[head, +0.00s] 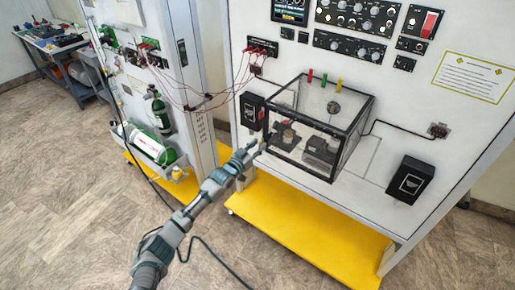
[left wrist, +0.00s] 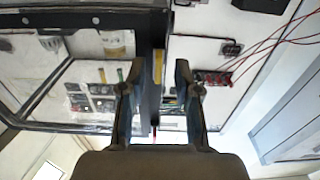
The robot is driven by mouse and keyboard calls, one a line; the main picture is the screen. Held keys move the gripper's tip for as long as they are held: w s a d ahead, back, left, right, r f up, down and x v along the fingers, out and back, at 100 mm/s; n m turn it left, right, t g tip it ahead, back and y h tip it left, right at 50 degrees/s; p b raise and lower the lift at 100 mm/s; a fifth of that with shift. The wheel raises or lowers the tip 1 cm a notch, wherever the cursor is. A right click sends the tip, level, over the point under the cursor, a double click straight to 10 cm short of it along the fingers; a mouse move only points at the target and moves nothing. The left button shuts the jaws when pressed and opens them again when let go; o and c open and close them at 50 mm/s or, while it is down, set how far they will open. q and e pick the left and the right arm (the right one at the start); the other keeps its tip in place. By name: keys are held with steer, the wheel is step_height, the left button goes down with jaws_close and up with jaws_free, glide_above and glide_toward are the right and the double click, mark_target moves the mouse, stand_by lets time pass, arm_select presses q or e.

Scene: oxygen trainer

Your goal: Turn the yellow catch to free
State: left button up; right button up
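A clear box with a black frame (head: 345,155) stands on the white panel in the head view. Its black edge post (left wrist: 150,30) runs down the middle of the left wrist view. The yellow catch (left wrist: 158,67) is a short upright strip on that post. My left gripper (head: 258,146) is at the box's left front edge in the head view. In the left wrist view its two fingers (left wrist: 154,80) are apart, with the post and catch between them in the picture. I cannot tell whether a finger touches the catch. My right gripper is not in view.
Black boxes (head: 252,110) and (head: 410,180) flank the clear box on the panel. Red leads (head: 225,95) hang left of it. A yellow base shelf (head: 305,220) juts out below. A second trainer with green cylinders (head: 145,143) stands left. Open floor lies in front.

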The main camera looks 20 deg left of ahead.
arm_select(q)
steer(key=shift+s+f, duration=0.1)
steer(key=shift+f, duration=0.1)
steer(key=v, duration=1.1)
steer(key=shift+s+a, duration=0.25)
steer(key=shift+s, duration=0.1)
